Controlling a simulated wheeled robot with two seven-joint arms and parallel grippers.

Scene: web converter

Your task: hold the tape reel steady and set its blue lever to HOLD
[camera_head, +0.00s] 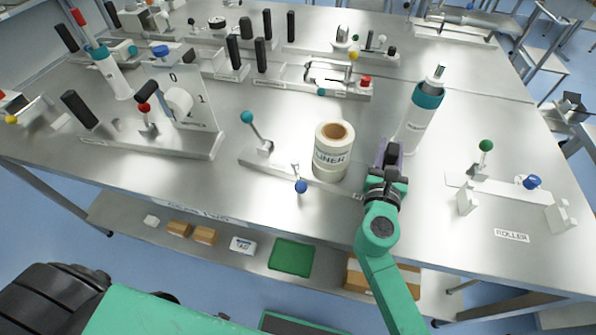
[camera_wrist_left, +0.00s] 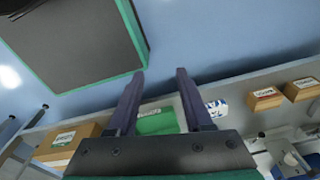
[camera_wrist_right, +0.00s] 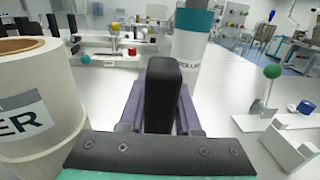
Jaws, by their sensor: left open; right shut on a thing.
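A white tape reel (camera_head: 332,160) with a brown core and a label ending in "ER" stands upright on a narrow metal base (camera_head: 262,163). It also fills the left of the right wrist view (camera_wrist_right: 35,100). A small lever with a blue ball (camera_head: 301,186) sticks out at the front of that base. Any HOLD marking is too small to read. My right gripper (camera_head: 388,160) is just right of the reel, shut on an upright black handle (camera_wrist_right: 162,95). My left gripper (camera_wrist_left: 160,75) is open and empty, over the floor and low shelf; its jaws are outside the head view.
A lever with a teal ball (camera_head: 246,117) rises behind the base's left end. A teal-topped white cylinder (camera_head: 418,115) stands behind my right gripper. A roller fixture with a green-ball lever (camera_head: 486,146) is at right.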

